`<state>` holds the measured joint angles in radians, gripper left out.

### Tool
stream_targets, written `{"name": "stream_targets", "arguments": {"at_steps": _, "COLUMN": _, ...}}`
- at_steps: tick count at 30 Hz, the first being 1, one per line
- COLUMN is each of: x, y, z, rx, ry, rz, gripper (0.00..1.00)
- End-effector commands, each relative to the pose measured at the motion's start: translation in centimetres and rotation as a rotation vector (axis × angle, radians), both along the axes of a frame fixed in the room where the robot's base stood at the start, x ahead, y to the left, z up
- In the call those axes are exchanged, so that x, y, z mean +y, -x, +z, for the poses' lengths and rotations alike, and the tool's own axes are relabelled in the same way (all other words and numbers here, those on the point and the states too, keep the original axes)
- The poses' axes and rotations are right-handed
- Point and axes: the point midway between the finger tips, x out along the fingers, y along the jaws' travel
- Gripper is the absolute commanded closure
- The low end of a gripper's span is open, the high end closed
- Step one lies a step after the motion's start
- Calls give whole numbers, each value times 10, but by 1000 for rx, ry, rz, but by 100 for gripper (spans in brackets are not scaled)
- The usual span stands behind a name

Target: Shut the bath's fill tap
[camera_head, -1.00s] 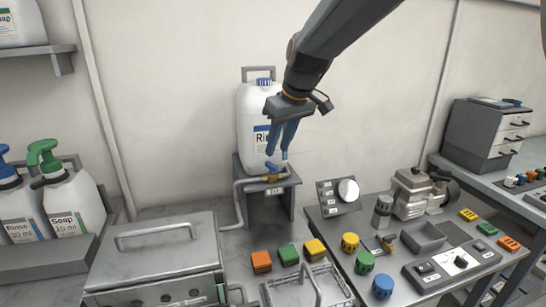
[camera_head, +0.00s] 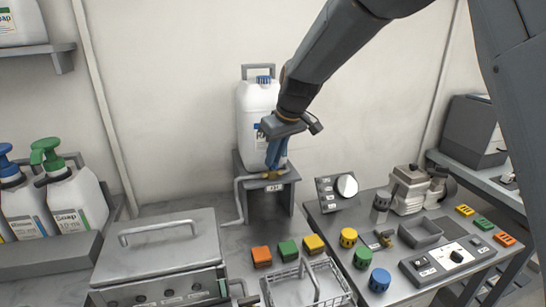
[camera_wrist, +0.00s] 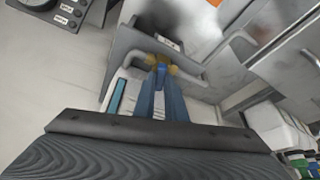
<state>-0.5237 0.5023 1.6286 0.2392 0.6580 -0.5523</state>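The fill tap (camera_head: 272,175) is a brass fitting on the grey pipe below the white Rinse jug (camera_head: 252,110). In the wrist view the brass tap (camera_wrist: 173,70) sits just past my fingertips, with its blue handle (camera_wrist: 161,74) between or against them. My gripper (camera_head: 274,165) reaches down in front of the jug, its blue fingers at the tap. The fingers also show in the wrist view (camera_wrist: 162,88), close together with a narrow gap. I cannot tell whether they press on the handle. In the head view the fingers hide most of the handle.
The lidded metal bath (camera_head: 160,255) stands at front left. A wire basket (camera_head: 310,285) and coloured blocks (camera_head: 287,250) lie right of it. A grey stand (camera_head: 285,190) carries the jug. A bench (camera_head: 345,220) with a dial panel, knobs and a compressor is at right.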

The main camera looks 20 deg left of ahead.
Motion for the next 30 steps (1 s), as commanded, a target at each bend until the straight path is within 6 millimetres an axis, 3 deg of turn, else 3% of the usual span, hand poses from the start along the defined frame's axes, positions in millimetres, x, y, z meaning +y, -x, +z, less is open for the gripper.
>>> {"name": "stream_targets", "arguments": {"at_steps": 7, "x": 1, "y": 2, "z": 1, "rx": 2, "ry": 3, "rz": -36, "gripper": 100}}
{"name": "stream_targets", "arguments": {"at_steps": 21, "x": 4, "y": 5, "z": 1, "rx": 2, "ry": 2, "rz": -332, "gripper": 100}}
{"name": "stream_targets", "arguments": {"at_steps": 30, "x": 4, "y": 4, "z": 0, "rx": 1, "ry": 0, "rz": -378, "gripper": 100}}
